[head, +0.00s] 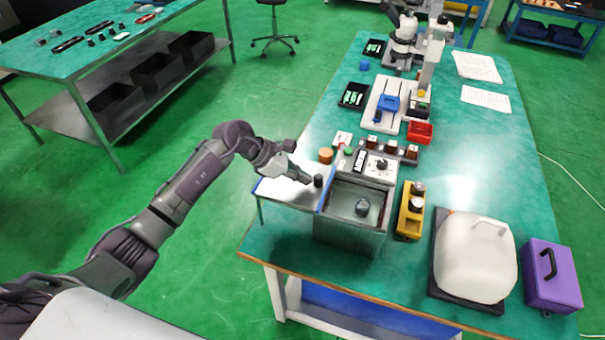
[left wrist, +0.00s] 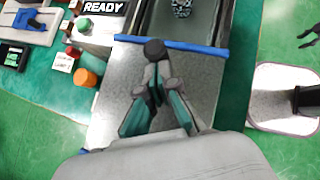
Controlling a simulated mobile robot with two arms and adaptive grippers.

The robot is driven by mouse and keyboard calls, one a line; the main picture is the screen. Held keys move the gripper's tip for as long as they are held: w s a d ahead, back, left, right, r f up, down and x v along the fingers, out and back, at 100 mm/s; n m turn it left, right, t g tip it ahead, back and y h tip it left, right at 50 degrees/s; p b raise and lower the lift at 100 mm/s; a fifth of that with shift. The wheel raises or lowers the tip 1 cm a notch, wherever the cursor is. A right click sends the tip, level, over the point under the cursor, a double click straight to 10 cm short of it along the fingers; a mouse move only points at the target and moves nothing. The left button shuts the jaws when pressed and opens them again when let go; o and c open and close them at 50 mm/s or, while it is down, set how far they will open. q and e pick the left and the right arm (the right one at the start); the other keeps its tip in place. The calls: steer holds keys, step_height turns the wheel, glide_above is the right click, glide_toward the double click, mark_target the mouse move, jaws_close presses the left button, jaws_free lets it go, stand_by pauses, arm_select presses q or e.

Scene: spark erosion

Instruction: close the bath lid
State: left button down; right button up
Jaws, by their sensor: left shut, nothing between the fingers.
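The bath (head: 356,207) is an open metal tank near the table's front left, with a dark round part (head: 362,207) inside. Its lid (head: 286,192) is a pale flat plate with a blue edge, swung open to the left of the tank. A black knob (head: 318,180) stands on the lid near the blue edge. My left gripper (head: 306,180) is shut and empty, its fingertips right by the knob. In the left wrist view the lid (left wrist: 193,92) lies under the fingers, and the knob (left wrist: 154,49) is just beyond the tips. Whether they touch is unclear. My right gripper is not in view.
Open floor lies left of the table.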

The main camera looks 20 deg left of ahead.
arm_select(q)
steer(key=d+b, duration=0.3)
steer(key=d, duration=1.4)
steer(key=shift+s, duration=0.4)
steer(key=shift+d+r, duration=0.1)
